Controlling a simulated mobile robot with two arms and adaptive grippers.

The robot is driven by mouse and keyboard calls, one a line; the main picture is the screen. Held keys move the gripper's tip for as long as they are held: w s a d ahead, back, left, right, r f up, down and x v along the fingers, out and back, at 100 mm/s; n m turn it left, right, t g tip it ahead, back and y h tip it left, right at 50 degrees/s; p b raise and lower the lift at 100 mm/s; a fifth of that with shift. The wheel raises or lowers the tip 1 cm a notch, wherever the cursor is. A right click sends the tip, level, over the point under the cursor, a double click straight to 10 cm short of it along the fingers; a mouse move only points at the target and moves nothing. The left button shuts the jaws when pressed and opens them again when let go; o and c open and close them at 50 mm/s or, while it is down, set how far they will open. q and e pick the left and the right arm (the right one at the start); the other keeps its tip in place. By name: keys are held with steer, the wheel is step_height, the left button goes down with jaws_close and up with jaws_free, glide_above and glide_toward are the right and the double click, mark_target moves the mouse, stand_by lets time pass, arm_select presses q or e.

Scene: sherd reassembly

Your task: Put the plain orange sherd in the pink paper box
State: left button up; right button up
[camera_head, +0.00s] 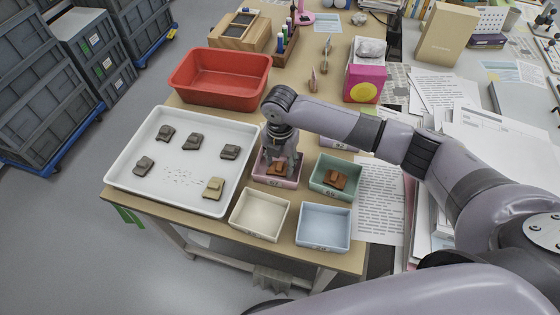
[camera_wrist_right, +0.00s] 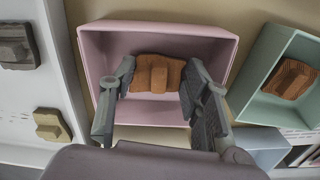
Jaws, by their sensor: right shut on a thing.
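The orange sherd (camera_wrist_right: 155,73), with a raised block on top, is inside the pink paper box (camera_wrist_right: 152,40), low between its walls. My right gripper (camera_wrist_right: 160,82) reaches down into the box and is shut on this sherd, one finger at each end. In the head view the sherd (camera_head: 279,169) shows partly under the gripper (camera_head: 282,163), and the pink box (camera_head: 274,184) stands right of the white tray. I cannot tell whether the sherd touches the box floor. My left gripper is not in view.
A green box (camera_head: 350,192) at the right holds another orange-brown sherd (camera_head: 336,179). A cream box (camera_head: 258,218) and a blue box (camera_head: 323,229) in front are empty. The white tray (camera_head: 132,151) holds several brown and tan sherds. A red bin (camera_head: 218,83) stands behind.

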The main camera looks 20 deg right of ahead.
mark_target(280, 165)
steer(key=o, duration=0.9)
steer(key=shift+f, duration=0.1)
steer(key=shift+c, duration=0.2)
step_height(280, 165, up, 12)
steer(key=shift+r, duration=0.2)
steer(key=shift+f, duration=0.1)
